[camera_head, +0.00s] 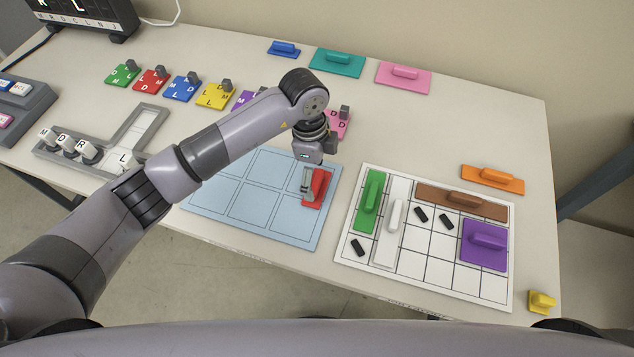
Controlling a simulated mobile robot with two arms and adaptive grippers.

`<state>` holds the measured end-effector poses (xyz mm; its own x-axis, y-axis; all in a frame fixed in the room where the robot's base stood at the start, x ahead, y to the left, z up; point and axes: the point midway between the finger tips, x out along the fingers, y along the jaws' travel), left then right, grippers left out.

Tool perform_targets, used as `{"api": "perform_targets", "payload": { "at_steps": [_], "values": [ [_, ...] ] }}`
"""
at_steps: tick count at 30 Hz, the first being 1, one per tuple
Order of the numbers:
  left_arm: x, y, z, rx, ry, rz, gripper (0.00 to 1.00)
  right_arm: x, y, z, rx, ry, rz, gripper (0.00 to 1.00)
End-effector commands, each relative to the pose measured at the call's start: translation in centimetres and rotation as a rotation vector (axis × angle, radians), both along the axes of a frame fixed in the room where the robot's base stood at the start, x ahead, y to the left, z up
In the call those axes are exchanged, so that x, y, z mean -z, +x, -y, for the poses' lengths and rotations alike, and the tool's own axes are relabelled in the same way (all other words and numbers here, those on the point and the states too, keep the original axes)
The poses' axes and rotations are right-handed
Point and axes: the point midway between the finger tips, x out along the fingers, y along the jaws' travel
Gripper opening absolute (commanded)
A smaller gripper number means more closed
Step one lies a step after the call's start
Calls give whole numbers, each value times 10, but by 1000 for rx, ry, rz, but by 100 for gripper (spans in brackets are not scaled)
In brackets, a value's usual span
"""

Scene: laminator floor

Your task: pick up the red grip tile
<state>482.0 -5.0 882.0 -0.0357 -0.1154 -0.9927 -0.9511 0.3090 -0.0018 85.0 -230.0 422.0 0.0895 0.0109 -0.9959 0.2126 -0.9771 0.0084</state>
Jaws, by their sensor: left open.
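The red grip tile (319,188) lies near the right side of the light blue gridded mat (236,214), with its raised grip upward. My left arm reaches in from the left, and its gripper (308,184) points down at the tile's left side. The gripper is open, with its fingers close to the tile's grip and partly hiding it. I cannot tell whether the fingers touch the tile. My right gripper is not in view.
A white grid board (411,262) to the right holds green, white, brown and purple grip tiles and small black pieces. An orange tile (492,179) and a yellow piece (541,301) lie near the right edge. Lettered coloured tiles (181,88) and a grey tray (118,150) are left.

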Motion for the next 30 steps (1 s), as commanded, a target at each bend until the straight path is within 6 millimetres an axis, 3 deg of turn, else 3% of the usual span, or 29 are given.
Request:
{"api": "perform_targets", "payload": {
  "at_steps": [4,9,17,30],
  "values": [
    [22,-3,-8,-2,4,-5,100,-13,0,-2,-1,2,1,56],
    [41,-3,-4,-1,2,-4,100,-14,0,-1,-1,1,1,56],
    [43,-2,-4,0,1,-1,100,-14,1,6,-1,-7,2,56],
    [43,-2,-4,-1,2,-2,71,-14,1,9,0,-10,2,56]
  ]
}}
